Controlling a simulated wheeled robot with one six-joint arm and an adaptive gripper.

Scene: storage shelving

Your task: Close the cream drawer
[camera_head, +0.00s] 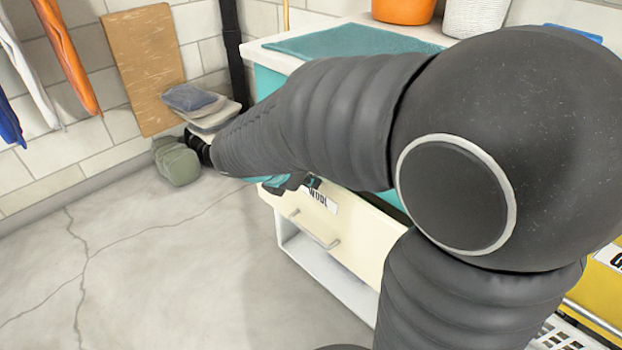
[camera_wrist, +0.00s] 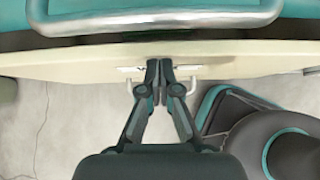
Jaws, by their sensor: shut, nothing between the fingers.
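The cream drawer (camera_head: 350,240) is pulled out from the cabinet, with its front carrying a white label that ends in "OOL" and a pale bar handle (camera_head: 314,229). A teal strip shows behind its front. In the wrist view the cream front (camera_wrist: 70,65) runs across the picture, and the handle shows partly behind the fingers. My gripper (camera_wrist: 160,65) is shut and empty, its fingertips over the middle of the drawer front near the label. I cannot tell whether they touch it. In the head view my gripper (camera_head: 300,183) is partly hidden by my arm.
A metal bar handle (camera_wrist: 160,20) on a teal front lies above the drawer. An orange pot (camera_head: 403,10) and a white basket (camera_head: 475,17) stand on the cabinet top. A green bag (camera_head: 177,163) lies by the wall. The floor (camera_head: 150,270) at left is clear.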

